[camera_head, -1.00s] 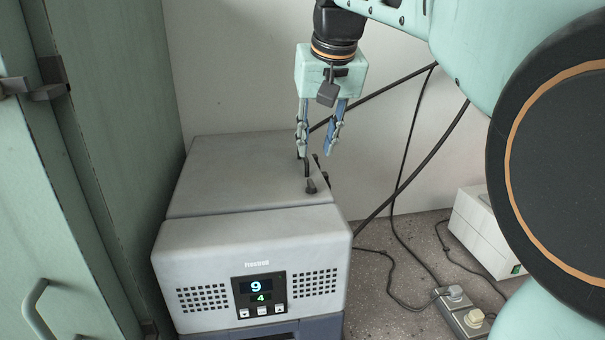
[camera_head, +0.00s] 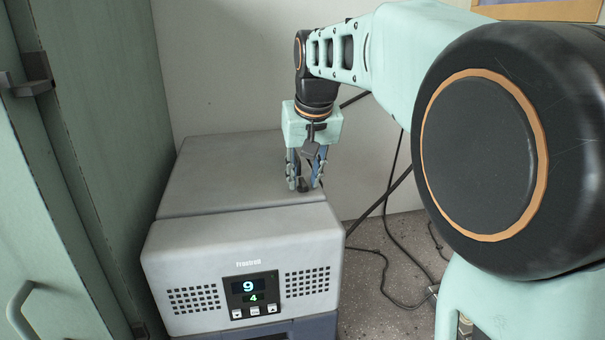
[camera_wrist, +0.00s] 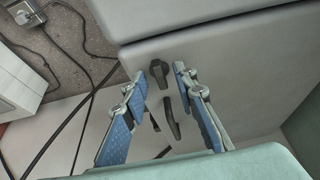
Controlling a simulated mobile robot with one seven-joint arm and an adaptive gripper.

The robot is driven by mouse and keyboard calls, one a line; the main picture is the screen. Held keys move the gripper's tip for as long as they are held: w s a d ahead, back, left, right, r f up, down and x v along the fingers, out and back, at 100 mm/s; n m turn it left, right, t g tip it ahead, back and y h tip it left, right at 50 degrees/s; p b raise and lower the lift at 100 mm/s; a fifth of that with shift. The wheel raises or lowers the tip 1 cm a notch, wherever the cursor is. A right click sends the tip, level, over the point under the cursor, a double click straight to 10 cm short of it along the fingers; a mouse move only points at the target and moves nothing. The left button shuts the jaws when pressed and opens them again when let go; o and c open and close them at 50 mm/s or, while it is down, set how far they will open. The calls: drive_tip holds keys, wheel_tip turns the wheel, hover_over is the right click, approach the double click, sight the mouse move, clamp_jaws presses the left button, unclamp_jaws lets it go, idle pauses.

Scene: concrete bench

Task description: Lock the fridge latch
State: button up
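The fridge is a grey box with a front display (camera_head: 255,290) and a flat grey lid (camera_head: 215,175) behind its front housing. The latch is a set of small dark parts at the lid's right side, near the seam. In the wrist view one dark knob (camera_wrist: 158,70) and a longer dark lever (camera_wrist: 171,120) show apart from each other. My gripper (camera_head: 304,184) is low over the latch and open, with its blue-padded fingers (camera_wrist: 158,78) on either side of these parts. Contact cannot be told. In the head view the fingers hide most of the latch.
A green cabinet (camera_head: 60,200) with a handle stands close on the left. The wall (camera_head: 230,70) is behind the fridge. Dark cables (camera_head: 385,250) run on the speckled bench at the right. A white box (camera_wrist: 22,85) stands on the bench in the wrist view.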

drive_tip(key=shift+c, duration=0.3)
clamp_jaws()
drive_tip(key=n, duration=0.1)
drive_tip(key=n+y+p, duration=0.1)
drive_tip(key=shift+w+d+r+n, duration=0.1)
drive_tip(key=shift+d+n, duration=0.1)
drive_tip(key=shift+n, duration=0.2)
drive_tip(key=n+p, duration=0.1)
drive_tip(key=n, duration=0.1)
drive_tip(key=n+g+y, duration=0.1)
drive_tip(key=n, duration=0.1)
drive_tip(key=shift+w+d+n+y+p, duration=0.15)
drive_tip(key=shift+n+y+p, duration=0.15)
drive_tip(key=shift+p, duration=0.05)
drive_tip(key=n+g+p, duration=0.1)
drive_tip(key=n, duration=0.1)
drive_tip(key=n+p, duration=0.1)
drive_tip(key=n, duration=0.1)
drive_tip(key=n+g+y+p, duration=0.1)
drive_tip(key=n, duration=0.1)
drive_tip(key=shift+w+r+g, duration=0.1)
drive_tip(key=shift+w+g, duration=0.15)
drive_tip(key=shift+g, duration=0.05)
drive_tip(key=shift+w+n+g+p, duration=0.15)
drive_tip(key=shift+n+g+p, duration=0.65)
drive_tip(key=shift+n+p, duration=1.1)
drive_tip(key=shift+n, duration=0.4)
